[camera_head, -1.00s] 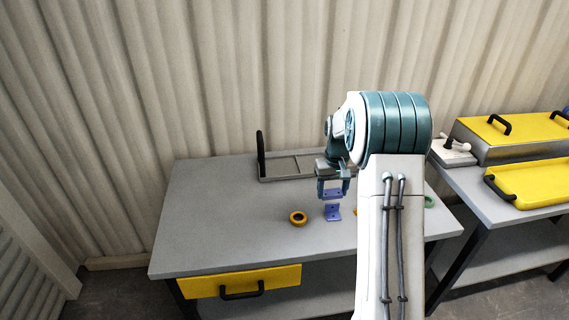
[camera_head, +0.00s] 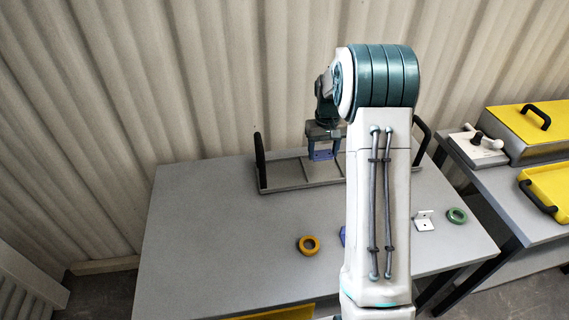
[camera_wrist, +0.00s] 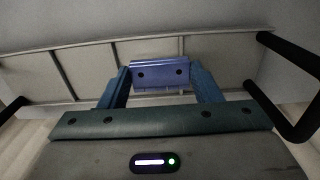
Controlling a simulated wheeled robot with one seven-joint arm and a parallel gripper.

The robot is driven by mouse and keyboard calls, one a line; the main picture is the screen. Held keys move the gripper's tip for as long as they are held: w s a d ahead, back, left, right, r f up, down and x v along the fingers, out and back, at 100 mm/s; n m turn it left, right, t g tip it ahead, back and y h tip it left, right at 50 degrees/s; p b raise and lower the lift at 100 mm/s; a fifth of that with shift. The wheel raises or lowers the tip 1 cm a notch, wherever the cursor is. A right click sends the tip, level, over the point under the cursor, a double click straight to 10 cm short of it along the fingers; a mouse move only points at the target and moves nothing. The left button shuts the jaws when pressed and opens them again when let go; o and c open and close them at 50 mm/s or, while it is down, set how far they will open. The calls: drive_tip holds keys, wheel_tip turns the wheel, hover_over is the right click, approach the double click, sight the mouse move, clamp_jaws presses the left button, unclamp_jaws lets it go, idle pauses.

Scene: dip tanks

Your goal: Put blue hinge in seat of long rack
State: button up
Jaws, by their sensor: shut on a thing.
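My gripper (camera_head: 322,146) is shut on a blue hinge (camera_head: 322,155), held above the long rack. In the wrist view the hinge (camera_wrist: 160,72) shows as a blue plate with two dark holes, between my two blue fingers (camera_wrist: 162,88). The long rack (camera_head: 285,187) is a grey frame with crossbars and a black upright handle at each end, standing at the back of the table. In the wrist view the rack (camera_wrist: 62,75) spans behind the hinge, with gaps between its crossbars. My arm hides part of the rack's right half. I cannot tell which gap is the seat.
Another blue piece (camera_head: 343,236) shows beside my arm, mostly hidden. A white bracket (camera_head: 425,221) and a green ring (camera_head: 457,215) lie at the right. The table's left side is clear.

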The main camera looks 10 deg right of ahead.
drive_tip(key=p, duration=0.3)
hover_over(288, 175)
wheel_tip(288, 175, down, 7)
drive_tip(key=shift+w+r, duration=0.1)
drive_tip(key=shift+r, duration=0.1)
wheel_tip(288, 175, down, 4)
drive_tip(key=shift+r+p, duration=0.2)
drive_tip(key=shift+p, duration=0.45)
drive_tip(key=shift+f, duration=0.25)
drive_tip(key=shift+f, duration=0.1)
drive_tip(key=shift+f+b, duration=0.15)
drive_tip(key=shift+b, duration=0.15)
drive_tip(key=o, duration=1)
drive_tip(key=shift+r, duration=0.25)
